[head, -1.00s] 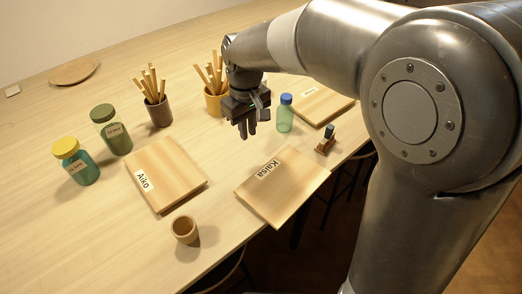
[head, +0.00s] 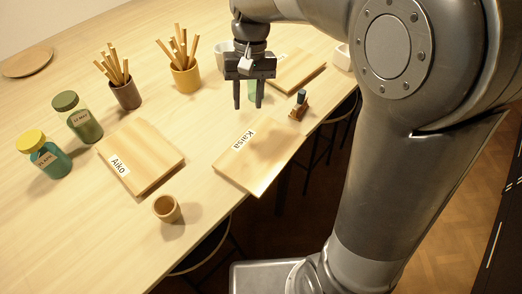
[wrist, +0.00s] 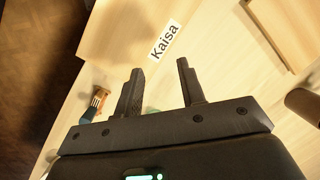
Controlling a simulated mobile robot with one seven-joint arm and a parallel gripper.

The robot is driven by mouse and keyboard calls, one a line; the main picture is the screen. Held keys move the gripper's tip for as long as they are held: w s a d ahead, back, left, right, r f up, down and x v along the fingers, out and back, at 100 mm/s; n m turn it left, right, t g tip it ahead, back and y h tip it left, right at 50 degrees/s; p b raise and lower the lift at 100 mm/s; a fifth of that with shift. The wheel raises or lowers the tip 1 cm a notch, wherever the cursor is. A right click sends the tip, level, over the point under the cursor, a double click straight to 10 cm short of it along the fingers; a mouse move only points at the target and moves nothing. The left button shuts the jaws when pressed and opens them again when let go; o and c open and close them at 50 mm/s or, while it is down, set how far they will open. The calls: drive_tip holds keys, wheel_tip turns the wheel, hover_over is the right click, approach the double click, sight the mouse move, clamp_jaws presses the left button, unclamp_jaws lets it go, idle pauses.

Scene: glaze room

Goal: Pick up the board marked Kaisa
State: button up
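The board marked Kaisa (head: 258,158) is a pale wooden board with a white name label, lying flat near the table's front edge in the head view. It also shows in the wrist view (wrist: 205,25), with its label beyond my fingertips. My gripper (head: 247,106) is open and empty, fingers pointing down, above the table behind the board. In the wrist view my gripper (wrist: 160,68) has its two fingers apart with nothing between them. The board marked Aiko (head: 145,152) lies to the left, apart from it.
A small brown cup (head: 167,209) stands in front of the boards. A stamp-like object (head: 298,106) stands right of the Kaisa board. Yellow-lidded (head: 45,155) and green-lidded (head: 78,118) jars and stick-filled pots (head: 186,80) stand left and behind.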

drive_tip(key=s+d+r+n+t+y, duration=0.15)
drive_tip(key=s+d+n+y, duration=0.35)
drive_tip(key=d+n+y, duration=0.85)
drive_tip(key=s+d+r+n+t+y, duration=0.1)
drive_tip(key=s+d+n+t+y, duration=0.3)
drive_tip(key=d+n, duration=1.05)
drive_tip(key=n+g, duration=0.2)
drive_tip(key=n, duration=0.3)
approach(291, 158)
drive_tip(key=shift+t+h, duration=0.25)
drive_tip(key=a, duration=0.8)
drive_tip(key=shift+w+a, duration=0.2)
drive_tip(key=shift+a, duration=0.15)
clamp_jaws()
